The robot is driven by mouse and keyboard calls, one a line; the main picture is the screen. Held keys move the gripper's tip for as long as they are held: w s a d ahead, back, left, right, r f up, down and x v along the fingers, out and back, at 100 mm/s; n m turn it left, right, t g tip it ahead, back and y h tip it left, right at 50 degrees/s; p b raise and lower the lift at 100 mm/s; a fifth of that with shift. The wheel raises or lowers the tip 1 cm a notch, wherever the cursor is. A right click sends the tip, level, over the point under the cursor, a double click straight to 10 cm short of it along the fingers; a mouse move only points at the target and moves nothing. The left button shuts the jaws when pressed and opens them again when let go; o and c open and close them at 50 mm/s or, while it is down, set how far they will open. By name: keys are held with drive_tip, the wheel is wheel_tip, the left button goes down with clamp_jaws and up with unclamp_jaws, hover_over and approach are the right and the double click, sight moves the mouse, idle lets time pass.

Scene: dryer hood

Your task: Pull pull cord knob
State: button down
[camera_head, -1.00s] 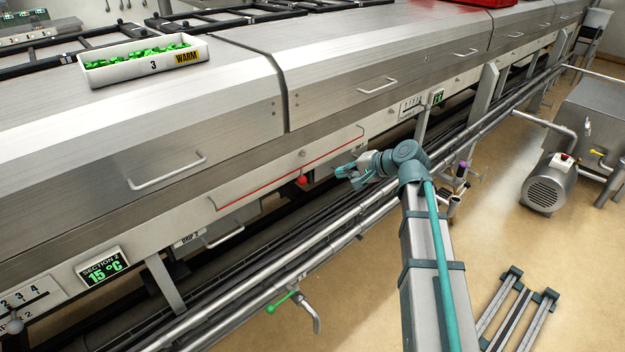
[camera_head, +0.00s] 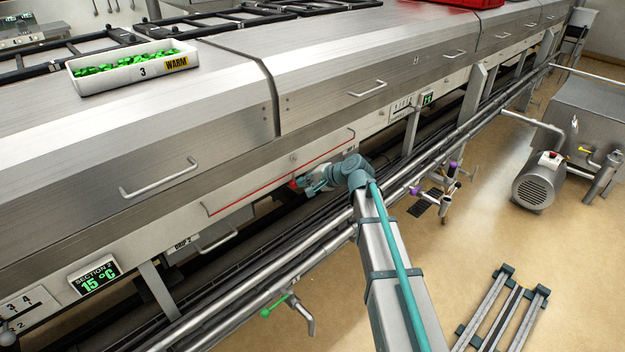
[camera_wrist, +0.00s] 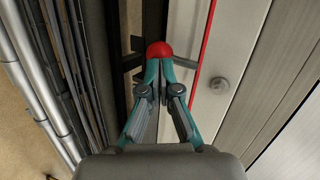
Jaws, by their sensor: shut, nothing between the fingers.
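The red pull cord knob (camera_wrist: 160,49) is round and sits straight ahead of my fingertips in the wrist view. In the head view it is a small red spot (camera_head: 293,184) below the hood's lower panel, partly hidden by my gripper. My gripper (camera_wrist: 160,64) has its two teal fingers brought together, shut and empty, at the near side of the knob. I cannot tell whether the tips touch it. In the head view my gripper (camera_head: 306,184) reaches left under the panel edge, right beside the knob.
A thin red line (camera_head: 280,174) runs along the hood's lower panel; it also shows in the wrist view (camera_wrist: 205,45). Steel pipes (camera_head: 300,250) run along the front below. A green-handled valve (camera_head: 278,304) hangs there. A motor (camera_head: 538,184) stands right on open floor.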

drive_tip(key=shift+w+a+f, duration=0.15)
drive_tip(key=shift+a+f, duration=0.05)
drive_tip(key=shift+a, duration=0.05)
drive_tip(key=shift+f, duration=0.1)
